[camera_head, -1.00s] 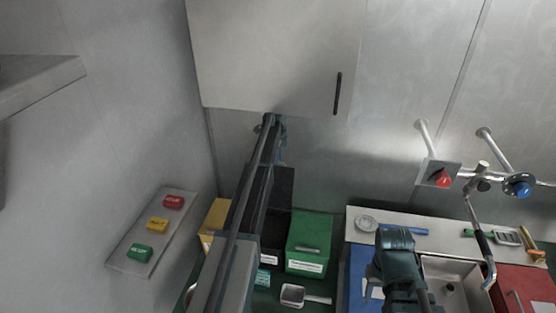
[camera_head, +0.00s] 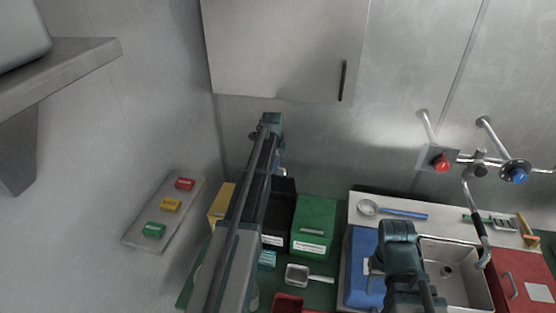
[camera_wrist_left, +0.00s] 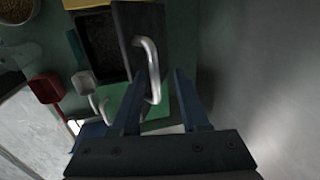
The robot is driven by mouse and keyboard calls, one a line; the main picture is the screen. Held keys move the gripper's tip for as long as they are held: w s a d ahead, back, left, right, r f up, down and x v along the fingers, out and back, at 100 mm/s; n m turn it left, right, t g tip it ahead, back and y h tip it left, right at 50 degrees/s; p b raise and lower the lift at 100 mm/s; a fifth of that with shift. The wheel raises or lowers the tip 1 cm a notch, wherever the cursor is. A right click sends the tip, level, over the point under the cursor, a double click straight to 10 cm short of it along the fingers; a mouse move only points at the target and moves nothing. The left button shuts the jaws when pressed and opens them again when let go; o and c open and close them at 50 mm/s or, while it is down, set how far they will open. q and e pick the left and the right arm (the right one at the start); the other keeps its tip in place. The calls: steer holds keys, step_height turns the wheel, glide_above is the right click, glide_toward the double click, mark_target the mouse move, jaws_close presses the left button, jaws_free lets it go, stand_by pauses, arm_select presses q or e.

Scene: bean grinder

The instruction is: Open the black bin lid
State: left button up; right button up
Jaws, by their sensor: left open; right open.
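The black bin (camera_head: 272,238) stands between the yellow and green bins, partly hidden by my left arm. In the left wrist view its dark, bean-like contents (camera_wrist_left: 101,47) show, so it is at least partly open. Its dark lid (camera_wrist_left: 138,22) is raised beside the opening and carries a silver handle (camera_wrist_left: 154,62). My left gripper (camera_wrist_left: 158,64) is open, with the handle close to or between its fingertips; contact cannot be told. In the head view its jaws are hidden by the arm. My right arm is over the blue bin; its jaws do not show.
A green bin (camera_head: 315,226) stands right of the black one and a yellow bin (camera_head: 218,203) left. A white scoop (camera_head: 299,274) lies in front. The sink (camera_head: 446,267), blue bin (camera_head: 361,255) and red bin (camera_head: 532,291) are at right. A cabinet (camera_head: 285,50) hangs above.

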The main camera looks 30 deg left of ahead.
arm_select(q)
steer(key=s+d+f+b, duration=0.3)
steer(key=s+f+b, duration=0.8)
steer(key=s, duration=0.2)
steer(key=shift+s+f, duration=0.25)
steer(key=shift+f, duration=0.1)
steer(key=shift+d, duration=0.1)
steer(key=s+d+f+n+g+b, duration=0.1)
steer(key=s+d+f+n+b, duration=0.2)
steer(key=s+d, duration=0.6)
steer(key=s+d+f+n+g+b, duration=0.1)
steer(key=s+d+f+n+b, duration=0.2)
steer(key=s+d+n, duration=0.5)
steer(key=s+d, duration=0.1)
steer(key=d, duration=1.2)
steer(key=shift+d+f+g+y, duration=0.2)
steer(key=shift+d+g+y, duration=0.1)
steer(key=shift+d+y, duration=0.1)
